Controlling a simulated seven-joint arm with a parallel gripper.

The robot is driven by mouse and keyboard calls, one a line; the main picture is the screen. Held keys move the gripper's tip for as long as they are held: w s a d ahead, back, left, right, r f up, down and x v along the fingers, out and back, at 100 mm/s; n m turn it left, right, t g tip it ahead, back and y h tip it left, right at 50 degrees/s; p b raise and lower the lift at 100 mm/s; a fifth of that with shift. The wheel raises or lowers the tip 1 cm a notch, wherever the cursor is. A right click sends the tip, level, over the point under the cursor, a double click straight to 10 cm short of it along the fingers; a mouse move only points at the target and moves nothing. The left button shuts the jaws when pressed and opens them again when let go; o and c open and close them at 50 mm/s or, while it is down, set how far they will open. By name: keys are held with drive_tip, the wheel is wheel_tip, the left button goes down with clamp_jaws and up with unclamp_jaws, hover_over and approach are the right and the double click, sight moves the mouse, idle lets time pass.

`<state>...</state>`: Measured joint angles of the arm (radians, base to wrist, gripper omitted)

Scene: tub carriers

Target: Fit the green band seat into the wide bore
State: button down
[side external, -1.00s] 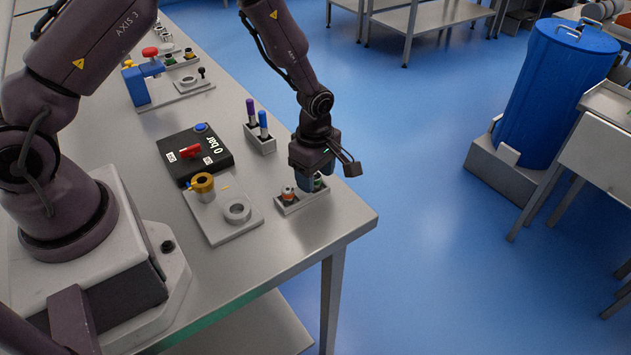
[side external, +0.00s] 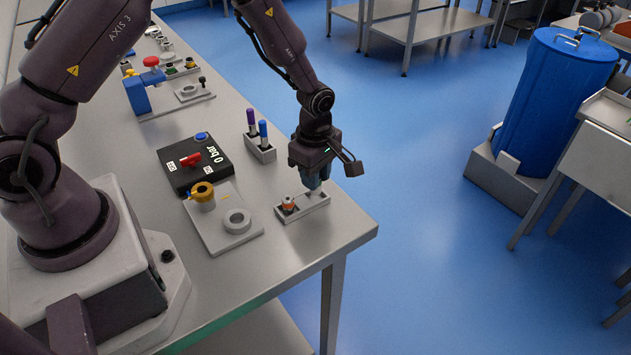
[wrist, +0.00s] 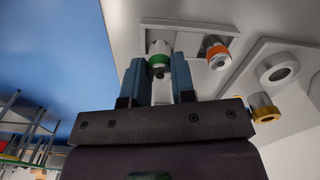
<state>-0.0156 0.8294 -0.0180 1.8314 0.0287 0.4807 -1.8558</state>
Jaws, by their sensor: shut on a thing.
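The green band seat (wrist: 159,56) is a pale cylinder with a green band, held between the blue fingers of my gripper (wrist: 159,75) in the wrist view. In the side view my gripper (side external: 314,184) is above the right part of the small grey tray (side external: 308,208); there the seat is hard to make out. A plate (side external: 215,236) carries a grey ring with an open bore (side external: 237,220) and a brass-coloured holder (side external: 203,195). The grey ring also shows in the wrist view (wrist: 279,72). I cannot tell for sure which bore is the wide one.
An orange band seat (side external: 288,205) stands in the left part of the tray. A black box with a red handle (side external: 194,163) and a rack with purple and blue pens (side external: 260,150) stand behind. The table's corner is close on the right.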

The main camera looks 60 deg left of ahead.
drive_tip(key=s+r, duration=1.1)
drive_tip(key=s, duration=0.2)
drive_tip(key=s+f, duration=0.1)
drive_tip(key=f, duration=0.1)
drive_tip(key=s+a+f, duration=0.1)
drive_tip(key=f, duration=0.2)
drive_tip(key=s+a+f, duration=0.1)
drive_tip(key=f, duration=0.1)
drive_tip(key=shift+s+f, duration=0.15)
drive_tip(key=shift+s, duration=0.2)
drive_tip(key=shift+f, duration=2.3)
drive_tip(key=c, duration=0.9)
unclamp_jaws()
drive_tip(key=shift+f, duration=0.1)
drive_tip(key=shift+c, duration=0.2)
